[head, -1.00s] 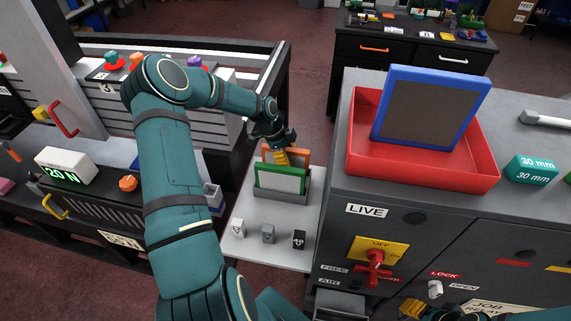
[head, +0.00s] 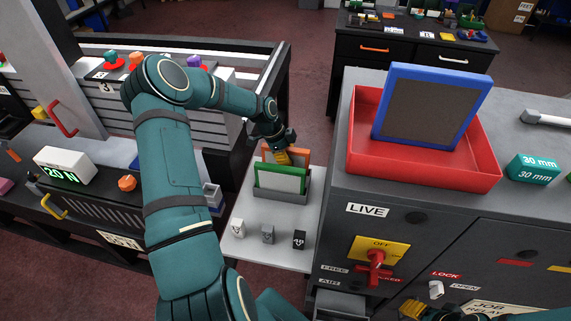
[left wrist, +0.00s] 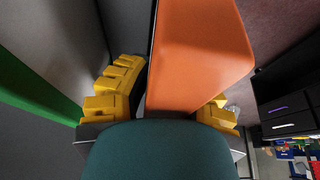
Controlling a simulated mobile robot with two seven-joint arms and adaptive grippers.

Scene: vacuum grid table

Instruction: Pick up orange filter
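The orange filter (head: 301,154) stands upright at the back of a grey holder (head: 288,196), behind a green-framed filter (head: 279,180). My left gripper (head: 279,158) is at the top of the orange filter. In the left wrist view the orange filter (left wrist: 197,62) lies between its yellow fingers (left wrist: 165,103), one on each side. I cannot tell if both fingers press on it; the right finger is partly hidden. The green filter's edge (left wrist: 38,80) shows at the left there. My right gripper (head: 413,308) shows only partly at the bottom right.
The holder stands on a pale shelf (head: 258,250) with several small labelled blocks in front. A dark cabinet to the right bears a red tray (head: 425,178) with a blue-framed filter (head: 432,105). A red switch (head: 375,263) is on its front.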

